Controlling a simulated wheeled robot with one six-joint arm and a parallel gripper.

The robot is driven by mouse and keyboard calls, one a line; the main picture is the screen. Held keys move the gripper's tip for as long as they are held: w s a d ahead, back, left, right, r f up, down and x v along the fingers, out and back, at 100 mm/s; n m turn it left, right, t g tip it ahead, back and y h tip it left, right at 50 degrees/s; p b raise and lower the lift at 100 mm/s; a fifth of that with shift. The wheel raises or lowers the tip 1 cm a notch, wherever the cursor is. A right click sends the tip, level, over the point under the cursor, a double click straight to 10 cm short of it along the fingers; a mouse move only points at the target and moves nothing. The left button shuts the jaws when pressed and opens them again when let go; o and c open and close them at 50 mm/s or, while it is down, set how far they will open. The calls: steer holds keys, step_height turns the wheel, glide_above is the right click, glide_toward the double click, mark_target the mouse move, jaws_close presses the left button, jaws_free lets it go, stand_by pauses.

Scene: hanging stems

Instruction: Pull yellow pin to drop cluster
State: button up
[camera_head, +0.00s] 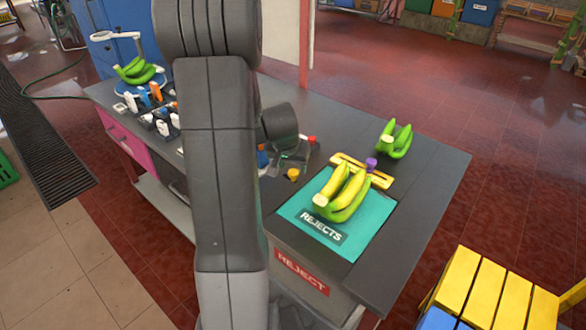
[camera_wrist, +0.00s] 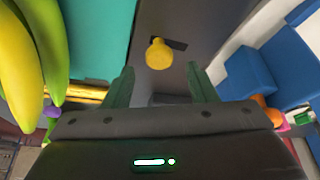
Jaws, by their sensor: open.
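The yellow pin (camera_head: 293,174) shows as a small round yellow knob on the dark bench, just left of the teal mat. In the wrist view the yellow pin (camera_wrist: 158,55) is ahead of and between the fingertips, beside a dark slot. My gripper (camera_wrist: 160,72) is open, with a green finger on each side and nothing held. Contact with the pin is not visible. A yellow-green banana cluster (camera_head: 346,189) is over the teal REJECTS mat (camera_head: 377,220); whether it hangs or rests is unclear. The cluster (camera_wrist: 22,55) also fills the wrist view's left edge.
A yellow bar (camera_head: 381,181) with a purple knob (camera_head: 371,164) lies behind the cluster. A green cluster (camera_head: 400,142) is farther back. Another green cluster (camera_head: 139,71) is at the far left, near several small tools. My arm hides the bench's middle.

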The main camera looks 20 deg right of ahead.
mark_target(294, 171)
steer(key=shift+x, duration=1.55)
steer(key=shift+c, duration=0.2)
